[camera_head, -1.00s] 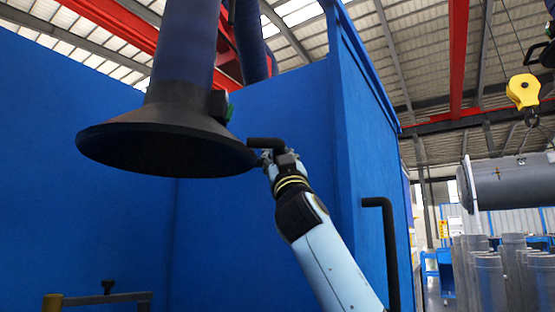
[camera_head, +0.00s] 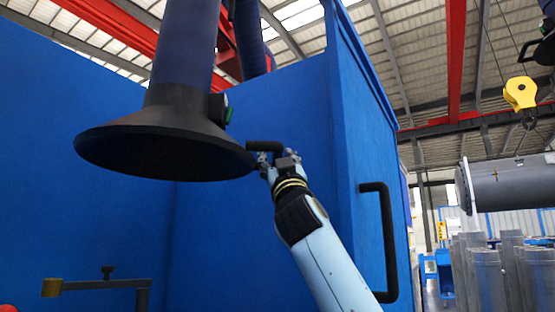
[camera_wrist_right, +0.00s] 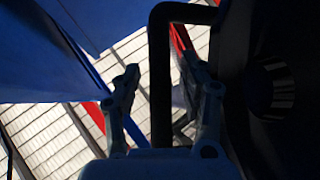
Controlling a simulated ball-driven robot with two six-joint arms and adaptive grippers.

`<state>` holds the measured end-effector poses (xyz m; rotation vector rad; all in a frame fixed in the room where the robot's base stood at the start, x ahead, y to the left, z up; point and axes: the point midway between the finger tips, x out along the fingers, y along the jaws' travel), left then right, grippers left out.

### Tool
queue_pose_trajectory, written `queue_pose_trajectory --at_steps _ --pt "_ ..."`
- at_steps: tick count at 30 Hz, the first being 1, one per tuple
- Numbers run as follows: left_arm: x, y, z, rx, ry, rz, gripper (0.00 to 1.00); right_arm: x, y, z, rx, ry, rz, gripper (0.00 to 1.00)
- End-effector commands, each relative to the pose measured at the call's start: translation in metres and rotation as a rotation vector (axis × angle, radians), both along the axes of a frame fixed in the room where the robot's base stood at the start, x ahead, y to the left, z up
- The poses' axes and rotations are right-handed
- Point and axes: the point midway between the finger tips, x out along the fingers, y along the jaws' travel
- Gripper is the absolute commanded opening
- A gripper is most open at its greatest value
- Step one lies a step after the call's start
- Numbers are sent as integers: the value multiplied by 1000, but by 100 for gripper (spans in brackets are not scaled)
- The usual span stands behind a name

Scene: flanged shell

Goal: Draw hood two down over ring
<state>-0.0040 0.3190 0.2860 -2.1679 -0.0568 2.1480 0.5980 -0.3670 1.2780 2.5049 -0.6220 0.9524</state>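The hood (camera_head: 165,135) is a wide black cone on a dark blue duct, hanging at the upper left of the head view. A black bent handle (camera_head: 265,146) sticks out from its right side; it also shows in the wrist view (camera_wrist_right: 160,75), with the dark hood (camera_wrist_right: 285,60) at the right edge. My right gripper (camera_head: 278,158) is at the handle, its fingers apart. In the wrist view the handle's bar stands between the two fingers (camera_wrist_right: 167,90), with gaps visible. I cannot make out a ring. My left gripper is not in view.
Blue booth walls (camera_head: 270,110) stand behind the hood, with a black grab bar (camera_head: 385,240) on the right one. A dark bar with a brass-coloured end (camera_head: 95,287) shows at lower left. A grey flanged shell (camera_head: 510,185) hangs near a yellow hook block (camera_head: 520,93), above several metal cylinders (camera_head: 485,275).

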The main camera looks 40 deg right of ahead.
Motion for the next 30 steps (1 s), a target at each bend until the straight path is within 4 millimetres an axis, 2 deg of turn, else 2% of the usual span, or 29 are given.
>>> queue_pose_trajectory --at_steps 7,11,22,30 --pt "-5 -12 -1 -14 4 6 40 0 0 0 0 -1 1 44" --pt "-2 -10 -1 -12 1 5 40 -6 3 -8 0 2 2 44" --pt "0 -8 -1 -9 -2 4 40 -58 24 -63 0 4 1 44" --pt "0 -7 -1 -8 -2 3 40 -79 31 -83 1 1 0 44"
